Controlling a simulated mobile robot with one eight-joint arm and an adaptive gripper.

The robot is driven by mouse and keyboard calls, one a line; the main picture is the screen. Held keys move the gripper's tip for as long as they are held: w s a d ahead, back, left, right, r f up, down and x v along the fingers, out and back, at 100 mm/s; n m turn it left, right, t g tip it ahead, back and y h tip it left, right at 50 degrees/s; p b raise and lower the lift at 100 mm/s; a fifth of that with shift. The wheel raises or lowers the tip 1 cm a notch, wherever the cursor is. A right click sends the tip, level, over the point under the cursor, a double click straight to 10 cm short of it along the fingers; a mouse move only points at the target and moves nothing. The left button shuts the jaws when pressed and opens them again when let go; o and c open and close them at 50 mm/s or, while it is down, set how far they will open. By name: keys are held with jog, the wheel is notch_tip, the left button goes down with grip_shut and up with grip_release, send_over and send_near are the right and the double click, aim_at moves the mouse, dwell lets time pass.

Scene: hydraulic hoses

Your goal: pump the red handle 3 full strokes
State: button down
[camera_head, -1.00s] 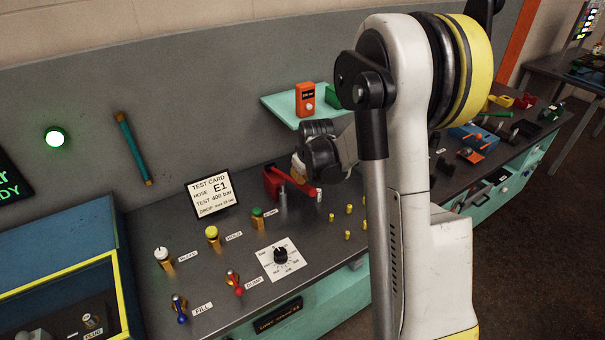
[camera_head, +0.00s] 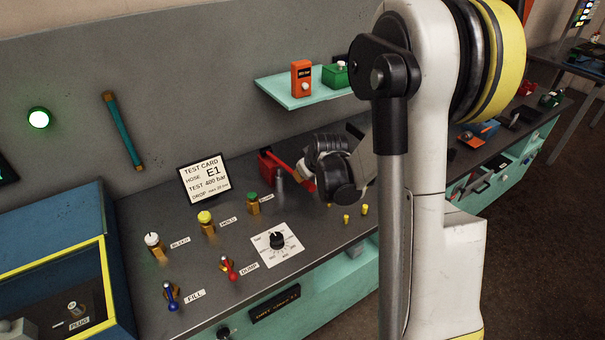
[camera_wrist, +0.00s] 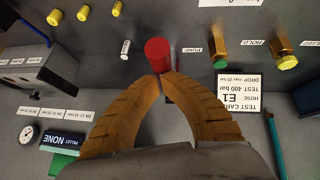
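The pump (camera_head: 265,163) stands on the bench right of the test card, with its red handle (camera_head: 305,181) reaching right and down towards my gripper. In the wrist view the handle's red round grip (camera_wrist: 157,53) shows at the tips of my gripper (camera_wrist: 160,77). The two curved brown fingers come together at its near side and appear shut on it. The exact contact is partly hidden. In the head view my gripper (camera_head: 325,187) is at the handle's outer end, its fingers mostly hidden by my dark wrist.
Small yellow pegs (camera_head: 364,210) stand to the right. A shelf (camera_head: 290,93) with orange and green boxes hangs above.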

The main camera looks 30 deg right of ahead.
notch_tip(320, 180, down, 10)
jog(key=s+b, duration=0.1)
jog(key=b, duration=0.6)
jog(key=shift+s+r+t+b, duration=0.15)
jog(key=shift+r+t+b, duration=0.05)
jog(key=shift+t+b, duration=0.15)
